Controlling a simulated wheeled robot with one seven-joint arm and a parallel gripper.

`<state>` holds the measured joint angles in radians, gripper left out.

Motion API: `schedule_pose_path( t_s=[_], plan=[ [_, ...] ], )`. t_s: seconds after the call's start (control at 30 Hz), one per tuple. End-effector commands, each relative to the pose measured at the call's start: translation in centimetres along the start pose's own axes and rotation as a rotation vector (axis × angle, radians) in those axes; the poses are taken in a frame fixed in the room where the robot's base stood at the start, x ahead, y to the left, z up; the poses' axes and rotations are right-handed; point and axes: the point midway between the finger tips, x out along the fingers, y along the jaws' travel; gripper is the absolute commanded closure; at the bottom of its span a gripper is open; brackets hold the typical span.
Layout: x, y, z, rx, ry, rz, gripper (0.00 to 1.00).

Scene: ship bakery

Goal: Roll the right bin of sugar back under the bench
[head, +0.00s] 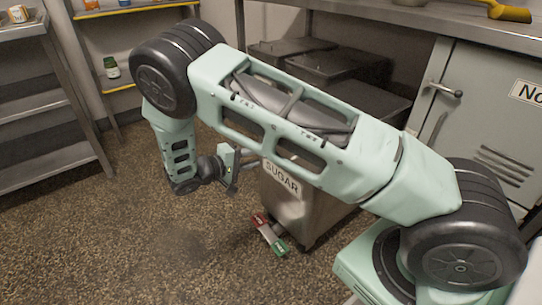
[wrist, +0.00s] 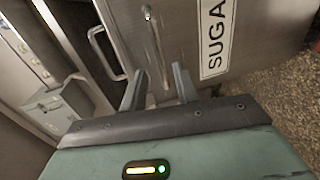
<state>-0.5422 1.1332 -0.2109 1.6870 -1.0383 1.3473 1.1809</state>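The grey metal sugar bin (head: 325,210) stands upright on the floor, sticking out in front of the bench (head: 345,14). Its white label reads SUGAR. My arm hides part of its top and front. In the wrist view the bin (wrist: 270,30) fills the upper right, with a slim metal handle bar (wrist: 156,45) on its face. My gripper (head: 229,168) is at the bin's front, left of the label. In the wrist view my gripper (wrist: 158,84) is open, its fingers apart and pointing at the face, with the bar's end between them. Contact cannot be told.
A red and green pedal (head: 270,233) sits at the bin's foot. Other dark-lidded bins (head: 290,50) stand under the bench. A grey cabinet (head: 485,125) is to the right. A metal shelf rack (head: 45,105) stands at the left. The speckled floor (head: 150,245) in front is clear.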

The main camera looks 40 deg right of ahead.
Motion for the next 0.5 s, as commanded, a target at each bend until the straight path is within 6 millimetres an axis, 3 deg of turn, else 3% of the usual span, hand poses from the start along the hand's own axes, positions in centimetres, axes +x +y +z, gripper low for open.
schedule_pose_path(
  t_s=[0.2, 0.5],
  plan=[
    [4.3, -0.2, 0.1, 0.0, -0.003, -0.001, 0.7],
    [7.1, -0.1, 0.0, 0.001, 0.0, -0.001, 0.7]
  ],
)
